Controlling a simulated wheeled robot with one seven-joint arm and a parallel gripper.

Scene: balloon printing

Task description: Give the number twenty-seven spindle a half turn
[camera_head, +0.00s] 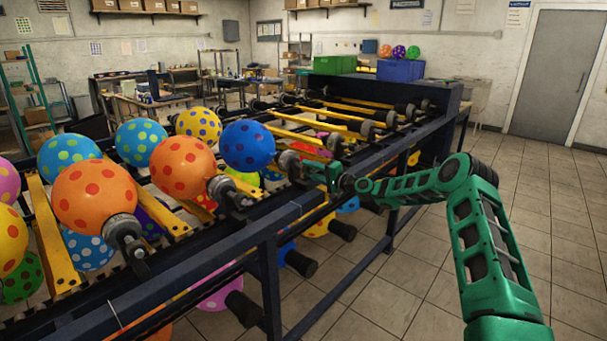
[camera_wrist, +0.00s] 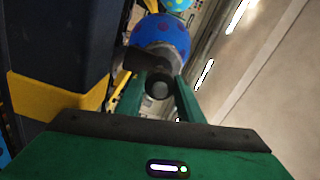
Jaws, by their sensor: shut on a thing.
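My gripper (camera_head: 322,172) reaches in from the right to the near side of the conveyor rack. In the wrist view, its two green fingers (camera_wrist: 158,92) stand on either side of a dark round spindle end (camera_wrist: 158,86) and are shut on it. Just beyond it is a grey hub and a blue balloon with purple dots (camera_wrist: 165,32). In the head view, a blue balloon (camera_head: 247,145) sits to the left of my gripper, with a grey hub (camera_head: 289,163) between them. No spindle number can be read, so I cannot confirm which one is number twenty-seven.
An orange balloon (camera_head: 182,167) and a larger orange balloon (camera_head: 94,195) sit on spindles further left. Yellow bars (camera_head: 305,136) cross the dark rack. More balloons hang below it. A green crate (camera_head: 334,65) and a blue crate (camera_head: 400,71) stand behind. The tiled floor (camera_head: 545,215) at right is clear.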

